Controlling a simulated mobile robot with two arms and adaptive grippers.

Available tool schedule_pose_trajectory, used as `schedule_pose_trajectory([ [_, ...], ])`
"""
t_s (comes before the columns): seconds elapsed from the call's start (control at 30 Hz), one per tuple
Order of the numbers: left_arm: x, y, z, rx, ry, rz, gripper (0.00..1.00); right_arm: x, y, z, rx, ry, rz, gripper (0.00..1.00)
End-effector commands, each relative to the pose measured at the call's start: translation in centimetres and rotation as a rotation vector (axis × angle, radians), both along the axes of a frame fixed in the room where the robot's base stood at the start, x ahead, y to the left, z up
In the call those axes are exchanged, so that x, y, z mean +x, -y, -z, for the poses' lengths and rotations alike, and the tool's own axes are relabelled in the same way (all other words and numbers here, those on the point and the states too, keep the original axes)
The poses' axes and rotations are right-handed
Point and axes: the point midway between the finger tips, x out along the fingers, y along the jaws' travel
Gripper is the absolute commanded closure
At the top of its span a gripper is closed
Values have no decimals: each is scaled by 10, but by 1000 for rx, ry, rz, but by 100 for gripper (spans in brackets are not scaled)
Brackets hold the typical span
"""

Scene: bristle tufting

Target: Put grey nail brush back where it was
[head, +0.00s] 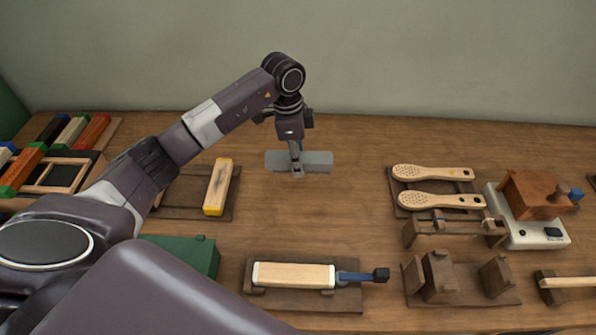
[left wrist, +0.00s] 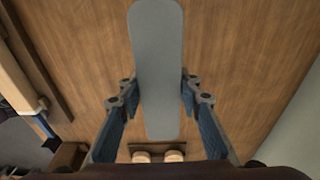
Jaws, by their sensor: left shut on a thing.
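The grey nail brush (head: 318,162) is a flat grey block with rounded ends. My left gripper (head: 297,166) is shut across its middle from above, over the back middle of the table. In the left wrist view the brush (left wrist: 157,70) lies lengthwise between the two fingers (left wrist: 158,95), which touch its sides. I cannot tell whether the brush rests on the table or hangs just above it. My right gripper is not in view.
A tray with a yellow-edged wooden block (head: 218,187) lies left of the gripper. Two perforated wooden paddles (head: 433,173) lie at right, near a machine (head: 533,196). A clamped wooden block (head: 293,274) is in front. Table between is clear.

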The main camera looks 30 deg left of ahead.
Motion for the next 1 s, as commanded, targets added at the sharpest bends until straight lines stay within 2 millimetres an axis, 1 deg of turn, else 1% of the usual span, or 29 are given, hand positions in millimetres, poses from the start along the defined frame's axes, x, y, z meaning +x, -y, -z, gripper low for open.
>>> schedule_pose_trajectory([
  [0.07, 0, 0, 8, -1, 0, 0, 90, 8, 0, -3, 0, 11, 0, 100],
  [0.17, 1, 0, 14, 0, 1, 0, 90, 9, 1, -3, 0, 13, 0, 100],
  [0.27, 0, 0, 23, 0, -1, 0, 90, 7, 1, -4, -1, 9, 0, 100],
  [0.4, 0, 0, 44, -1, -2, -1, 90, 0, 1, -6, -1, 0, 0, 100],
  [0.5, 0, 0, 55, -1, 0, 0, 90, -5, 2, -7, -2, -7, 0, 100],
  [0.87, 0, 0, 60, 0, 1, 0, 90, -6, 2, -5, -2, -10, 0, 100],
  [0.9, 0, 0, 60, 0, 1, 0, 65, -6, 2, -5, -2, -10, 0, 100],
  [1.0, 0, 0, 59, 0, 1, 0, 54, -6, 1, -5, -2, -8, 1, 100],
])
